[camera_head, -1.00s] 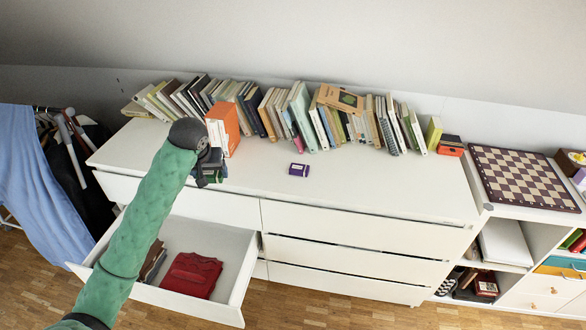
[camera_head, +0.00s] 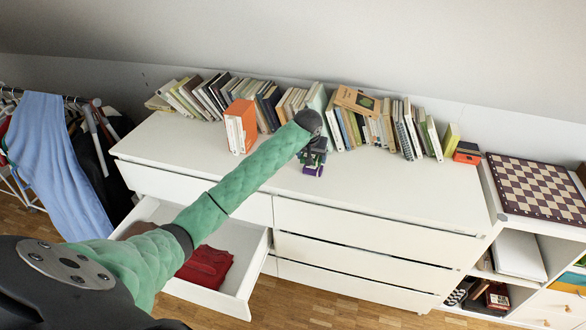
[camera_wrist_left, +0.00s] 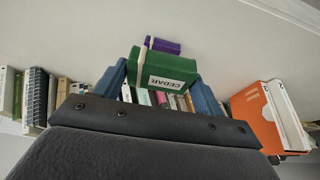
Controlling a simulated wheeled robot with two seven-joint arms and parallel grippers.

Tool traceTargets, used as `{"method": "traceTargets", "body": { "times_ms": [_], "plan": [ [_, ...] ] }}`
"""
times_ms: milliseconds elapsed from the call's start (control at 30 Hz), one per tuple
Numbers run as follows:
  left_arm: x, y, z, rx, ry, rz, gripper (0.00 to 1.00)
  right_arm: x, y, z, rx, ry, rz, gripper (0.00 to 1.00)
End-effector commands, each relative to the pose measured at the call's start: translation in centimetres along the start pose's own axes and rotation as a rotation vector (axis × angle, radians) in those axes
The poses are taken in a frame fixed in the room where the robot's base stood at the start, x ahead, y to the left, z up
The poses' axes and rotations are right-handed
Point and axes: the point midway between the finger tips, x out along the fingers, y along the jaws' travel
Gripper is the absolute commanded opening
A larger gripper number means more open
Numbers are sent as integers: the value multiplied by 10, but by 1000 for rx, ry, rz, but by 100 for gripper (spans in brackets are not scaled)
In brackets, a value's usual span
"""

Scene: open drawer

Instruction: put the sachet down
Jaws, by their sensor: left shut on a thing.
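My left gripper (camera_head: 314,155) is over the white dresser top (camera_head: 390,187), close to the row of books. In the left wrist view its blue fingers (camera_wrist_left: 160,88) are shut on a green sachet (camera_wrist_left: 165,63) with a white label reading CEDAR. A purple item (camera_head: 313,170) is right by the gripper in the head view. It also shows just beyond the sachet in the left wrist view (camera_wrist_left: 163,45). I cannot tell whether the sachet touches the purple item or the dresser top. My right gripper is not in view.
An orange box (camera_head: 240,124) stands left of my arm. A row of books (camera_head: 370,122) lines the back. An open drawer (camera_head: 236,300) with a red folded garment (camera_head: 205,266) is below my arm. The dresser top to the right is clear.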

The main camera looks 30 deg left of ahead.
Motion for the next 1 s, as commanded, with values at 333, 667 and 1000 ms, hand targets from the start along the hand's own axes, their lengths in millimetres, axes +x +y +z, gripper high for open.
{"method": "traceTargets", "body": {
  "times_ms": [333, 667, 1000],
  "plan": [
    [36, -60, 0, -3, -4, -3, 48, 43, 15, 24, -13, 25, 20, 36],
    [68, -104, 0, -2, -2, -1, 48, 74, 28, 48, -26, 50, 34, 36],
    [89, -108, 8, -1, -3, -2, 48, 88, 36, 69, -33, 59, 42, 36]
  ]
}}
